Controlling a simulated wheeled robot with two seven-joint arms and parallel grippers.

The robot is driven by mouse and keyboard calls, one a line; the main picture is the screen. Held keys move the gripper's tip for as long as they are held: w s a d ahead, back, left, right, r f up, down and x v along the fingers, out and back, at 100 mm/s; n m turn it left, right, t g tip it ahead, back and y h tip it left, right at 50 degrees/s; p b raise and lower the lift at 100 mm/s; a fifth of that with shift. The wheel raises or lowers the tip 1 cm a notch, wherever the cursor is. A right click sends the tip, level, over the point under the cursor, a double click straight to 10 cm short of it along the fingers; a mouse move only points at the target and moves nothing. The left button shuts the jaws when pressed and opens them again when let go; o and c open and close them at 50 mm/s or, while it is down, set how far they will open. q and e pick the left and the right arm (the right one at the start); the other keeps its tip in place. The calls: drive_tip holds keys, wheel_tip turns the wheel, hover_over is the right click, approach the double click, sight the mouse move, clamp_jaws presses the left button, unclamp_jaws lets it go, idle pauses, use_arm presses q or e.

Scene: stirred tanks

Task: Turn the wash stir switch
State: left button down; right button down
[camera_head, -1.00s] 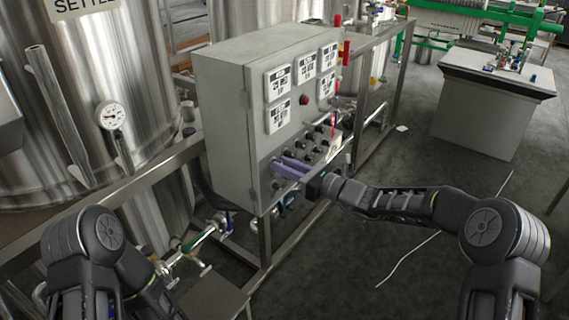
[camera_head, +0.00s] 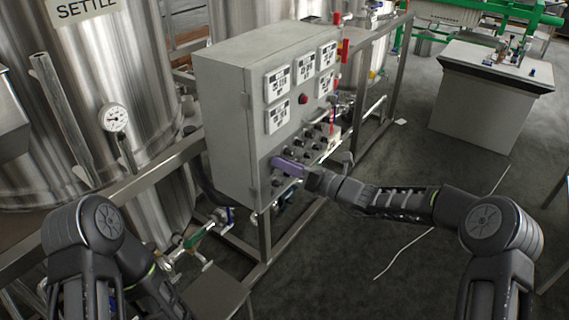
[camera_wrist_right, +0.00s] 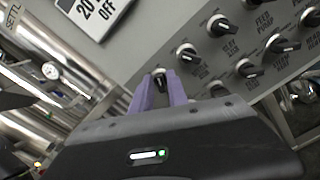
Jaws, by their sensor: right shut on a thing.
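The grey control panel (camera_head: 225,130) stands left of centre in the head view, with rows of black switch knobs low on its front. My right gripper (camera_head: 277,163) reaches the lower left of these knobs. In the right wrist view, its purple fingers (camera_wrist_right: 160,82) are shut on a black knob (camera_wrist_right: 158,72) at the left end of a row. The fingers and gripper body hide this knob's label, so I cannot read which switch it is. My left arm shows at the lower left of the head view, but its gripper is not in view.
Other knobs (camera_wrist_right: 221,25) sit close to the right of the held one. White display plates (camera_head: 278,84) and a red button (camera_head: 303,99) are above. A metal tank (camera_head: 100,100) with a gauge (camera_head: 114,117) stands left. Open floor (camera_head: 400,265) lies to the right.

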drive_tip(key=c, duration=1.5)
unclamp_jaws()
drive_tip(key=shift+d, duration=0.1)
drive_tip(key=b+v, duration=0.1)
drive_tip(key=v, duration=0.6)
drive_tip(key=shift+s+d, duration=0.25)
